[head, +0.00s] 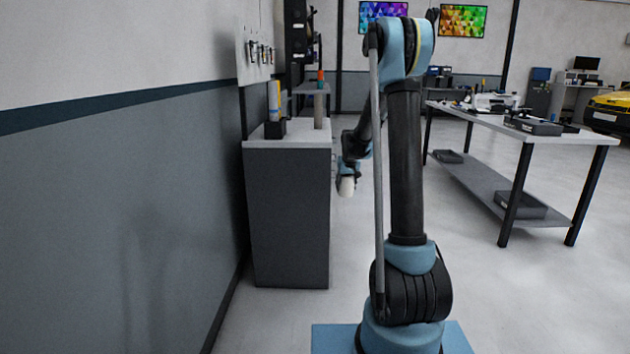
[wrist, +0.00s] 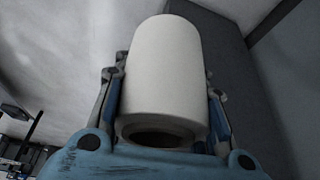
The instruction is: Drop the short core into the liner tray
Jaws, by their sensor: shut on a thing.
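The short core (wrist: 165,75) is a white hollow cylinder. In the wrist view it sits between the fingers of my gripper (wrist: 165,105), which is shut on it. Its near open end shows as a dark hole. In the head view my gripper (head: 347,176) hangs in the air to the right of the grey cabinet, with the pale core (head: 347,187) at its lower end, below the cabinet top. I cannot tell which of the trays in view is the liner tray. One dark tray (head: 533,125) lies on the table at the right.
The grey cabinet (head: 290,215) stands against the left wall, with a black holder (head: 275,129) and a grey upright cylinder (head: 318,110) on top. The white-topped table (head: 480,120) has a lower shelf with another dark tray (head: 520,205). Open floor lies between cabinet and table.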

